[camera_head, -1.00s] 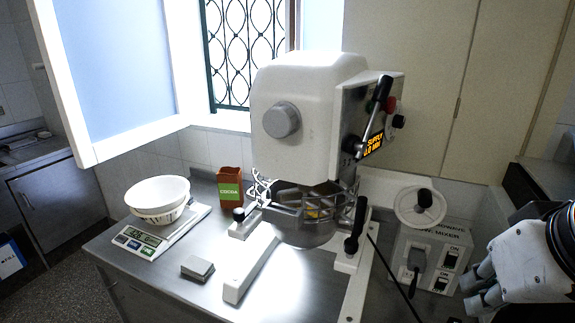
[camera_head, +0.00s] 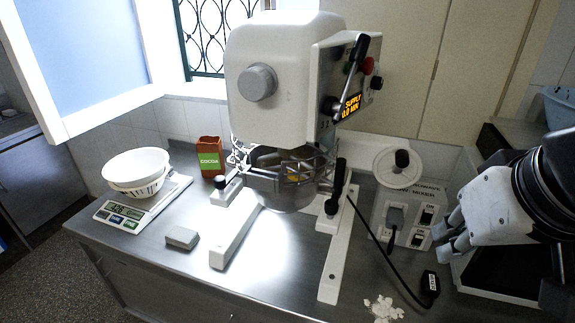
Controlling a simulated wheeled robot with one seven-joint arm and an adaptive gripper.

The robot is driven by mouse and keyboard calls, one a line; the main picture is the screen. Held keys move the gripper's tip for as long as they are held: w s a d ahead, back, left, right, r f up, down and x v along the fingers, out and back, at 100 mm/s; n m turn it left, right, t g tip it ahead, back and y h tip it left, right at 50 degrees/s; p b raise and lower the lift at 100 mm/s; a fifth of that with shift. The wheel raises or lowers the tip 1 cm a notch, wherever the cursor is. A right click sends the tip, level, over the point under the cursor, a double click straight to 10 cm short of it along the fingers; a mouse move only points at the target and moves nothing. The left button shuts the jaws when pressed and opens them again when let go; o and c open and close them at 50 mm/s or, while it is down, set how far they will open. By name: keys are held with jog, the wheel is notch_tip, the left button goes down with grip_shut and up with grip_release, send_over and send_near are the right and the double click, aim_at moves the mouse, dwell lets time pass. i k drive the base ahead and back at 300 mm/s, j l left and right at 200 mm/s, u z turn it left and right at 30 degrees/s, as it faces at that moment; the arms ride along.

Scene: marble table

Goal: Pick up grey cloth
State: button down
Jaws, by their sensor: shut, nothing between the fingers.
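A small grey block-like piece (camera_head: 182,237), which looks like the folded grey cloth, lies flat on the steel counter left of the mixer's foot. My gripper (camera_head: 450,233) is at the right edge of the view, in front of the mixer's control box. It is shut and empty, far to the right of the grey piece, with the mixer between them. Nothing covers the grey piece.
A large white mixer (camera_head: 282,80) with a wire-guarded bowl stands mid-counter. A scale (camera_head: 124,217) with white bowls (camera_head: 137,168) and a brown cocoa box (camera_head: 210,158) are left. A black cable, plug (camera_head: 430,284) and white crumbs (camera_head: 383,309) lie front right. Counter around the grey piece is clear.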

aim_at(181, 237)
jog(key=i+j, duration=0.1)
jog(key=j, duration=0.6)
jog(key=i+j, duration=0.1)
jog(key=j, duration=1.35)
jog(key=i+j, duration=0.15)
jog(key=j, duration=0.55)
